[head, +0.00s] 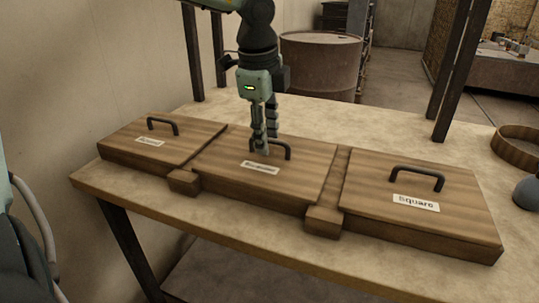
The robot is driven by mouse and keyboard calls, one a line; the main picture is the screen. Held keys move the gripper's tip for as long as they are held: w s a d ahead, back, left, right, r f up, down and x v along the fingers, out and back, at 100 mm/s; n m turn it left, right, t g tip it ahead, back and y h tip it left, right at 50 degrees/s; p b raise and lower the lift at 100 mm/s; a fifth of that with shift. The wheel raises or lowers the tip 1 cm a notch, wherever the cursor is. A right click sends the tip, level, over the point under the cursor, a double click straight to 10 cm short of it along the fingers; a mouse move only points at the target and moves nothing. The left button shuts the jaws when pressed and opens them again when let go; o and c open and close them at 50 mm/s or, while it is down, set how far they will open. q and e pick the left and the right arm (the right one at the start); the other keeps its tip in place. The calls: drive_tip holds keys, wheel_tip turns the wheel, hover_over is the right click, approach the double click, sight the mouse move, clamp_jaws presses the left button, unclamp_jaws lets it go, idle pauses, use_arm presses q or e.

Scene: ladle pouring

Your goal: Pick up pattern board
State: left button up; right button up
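Three wooden pattern boards with dark handles and white labels lie in a row on the table: a left board (186,133), a middle board (310,179) and a right board (400,214). The right label reads "Square"; the other two are too small to read surely. My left gripper (263,148) points down at the dark handle (286,147) of the middle board. Its fingertips overlap the handle's left part in the picture. Whether they are closed on it cannot be told. The middle board appears to rest flat. My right gripper is not in view.
The boards stand on a pale table (130,190) with small wooden blocks (184,182) between them at the front. A round wooden ring (515,148) and a grey rounded object (529,192) are at the right edge. Dark posts rise behind. A rusty barrel (320,66) stands beyond.

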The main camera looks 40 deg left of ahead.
use_arm(q)
clamp_jaws()
drive_tip(key=shift+r, duration=0.1)
idle(0.3)
